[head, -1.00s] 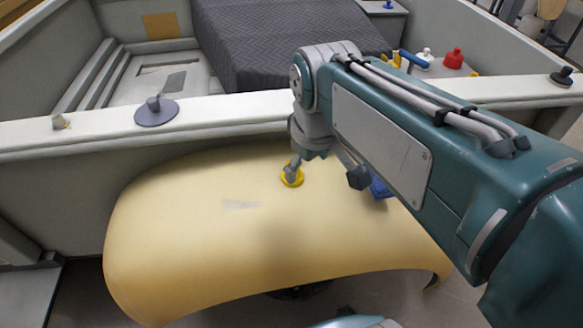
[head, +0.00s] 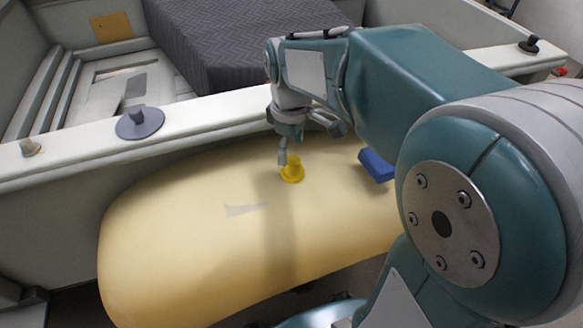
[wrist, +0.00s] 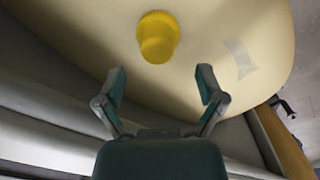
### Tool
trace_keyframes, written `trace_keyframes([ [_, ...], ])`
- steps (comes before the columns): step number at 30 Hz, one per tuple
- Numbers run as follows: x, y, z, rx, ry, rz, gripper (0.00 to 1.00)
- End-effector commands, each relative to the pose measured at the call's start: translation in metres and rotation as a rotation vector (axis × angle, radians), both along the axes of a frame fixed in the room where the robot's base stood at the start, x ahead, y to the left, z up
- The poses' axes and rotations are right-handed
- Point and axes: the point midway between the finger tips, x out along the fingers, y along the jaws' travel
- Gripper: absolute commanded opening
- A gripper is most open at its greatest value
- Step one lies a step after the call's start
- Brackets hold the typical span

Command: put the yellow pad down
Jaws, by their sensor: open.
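The yellow pad (head: 292,170) is a small round piece with a raised top, resting on the curved cream shell (head: 180,230). It also shows in the wrist view (wrist: 157,37), just beyond my fingertips and roughly centred between them. My gripper (head: 311,145) is open and empty, with its fingers spread wide near the pad. In the head view the left finger is close above the pad. In the wrist view both fingers (wrist: 160,82) are apart from it.
A blue block (head: 377,165) sits on the shell to the right of the pad. A pale patch (head: 243,210) marks the shell. Behind runs a white ledge (head: 200,122) with a grey knobbed disc (head: 139,123) and a dark knob (head: 529,44). A grey quilted cover (head: 230,50) lies beyond.

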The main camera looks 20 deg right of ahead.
Motion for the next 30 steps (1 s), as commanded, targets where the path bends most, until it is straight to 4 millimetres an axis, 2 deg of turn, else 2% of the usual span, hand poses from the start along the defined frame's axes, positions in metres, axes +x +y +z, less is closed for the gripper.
trace_keyframes([
  [3,-0.001,-0.002,-0.020,0.001,0.005,-0.001,0.88],
  [7,-0.001,-0.004,-0.038,0.002,0.004,-0.001,0.88],
  [16,0.000,-0.002,-0.044,0.001,0.001,-0.001,0.88],
  [17,0.000,-0.002,-0.044,0.001,0.001,-0.001,0.84],
  [18,0.000,-0.002,-0.044,0.001,0.001,-0.001,0.66],
  [20,0.000,-0.002,-0.044,0.001,0.001,-0.001,0.39],
  [21,0.000,-0.002,-0.044,0.001,0.001,-0.001,0.22],
  [23,0.000,-0.002,-0.044,0.001,0.001,-0.001,0.15],
  [26,0.000,-0.002,-0.044,0.001,0.001,-0.001,0.14],
  [27,0.000,-0.002,-0.044,0.001,0.001,-0.001,0.08],
  [30,0.000,-0.002,-0.045,0.001,0.002,-0.001,0.08],
])
